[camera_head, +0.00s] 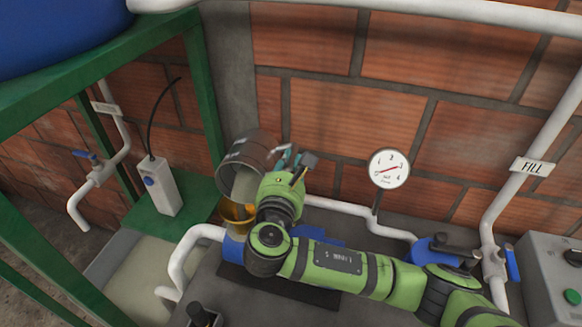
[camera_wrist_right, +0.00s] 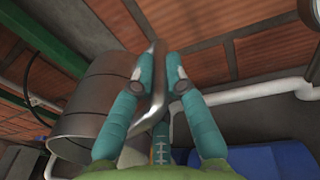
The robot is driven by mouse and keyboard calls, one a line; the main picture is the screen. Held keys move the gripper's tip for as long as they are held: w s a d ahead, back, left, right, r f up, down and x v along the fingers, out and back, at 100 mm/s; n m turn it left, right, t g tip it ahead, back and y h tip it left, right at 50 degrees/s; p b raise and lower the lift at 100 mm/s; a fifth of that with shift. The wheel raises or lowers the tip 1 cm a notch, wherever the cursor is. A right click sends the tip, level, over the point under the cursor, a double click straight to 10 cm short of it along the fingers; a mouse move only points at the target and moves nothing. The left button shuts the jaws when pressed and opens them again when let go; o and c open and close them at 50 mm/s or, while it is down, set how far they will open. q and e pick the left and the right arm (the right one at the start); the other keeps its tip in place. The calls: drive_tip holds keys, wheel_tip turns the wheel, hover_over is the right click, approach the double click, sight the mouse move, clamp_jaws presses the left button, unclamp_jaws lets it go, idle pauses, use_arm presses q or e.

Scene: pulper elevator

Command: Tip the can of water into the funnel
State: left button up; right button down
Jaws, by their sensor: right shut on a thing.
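The grey metal can (camera_head: 248,150) is tilted well over above the funnel, its mouth facing down and to the left. A pale stream of water (camera_head: 245,186) runs from its mouth toward the yellow funnel (camera_head: 234,214), whose right part my arm hides. My right gripper (camera_head: 288,160) is on the can's right side. In the right wrist view the teal fingers (camera_wrist_right: 155,82) are shut on the can's shiny handle (camera_wrist_right: 152,103), with the can's ribbed body (camera_wrist_right: 92,100) to the left. My left gripper is not in view.
A green frame (camera_head: 205,85) with a blue tank (camera_head: 60,30) stands at the left. A white switch box (camera_head: 162,187) is left of the funnel. A gauge (camera_head: 389,168), a white FILL pipe (camera_head: 502,195) and a control box (camera_head: 548,268) are at the right.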

drive_tip(key=shift+s+f+t+h+b, duration=0.35)
drive_tip(key=shift+f+t+b, duration=0.65)
drive_tip(key=shift+b, duration=0.85)
drive_tip(key=t+b, duration=0.1)
drive_tip(key=b, duration=0.1)
drive_tip(key=s+r+t+b, duration=0.1)
drive_tip(key=t, duration=0.1)
drive_tip(key=t+b, duration=0.1)
drive_tip(key=b, duration=0.1)
drive_tip(key=shift+s+a+r+h+b, duration=0.2)
drive_tip(key=shift+s+r+h+b, duration=0.05)
drive_tip(key=shift+s+r+b, duration=0.1)
drive_tip(key=shift+s+r+t+b, duration=0.15)
drive_tip(key=shift+r+t+b, duration=0.05)
drive_tip(key=shift+t+b, duration=0.25)
drive_tip(key=shift+r, duration=0.15)
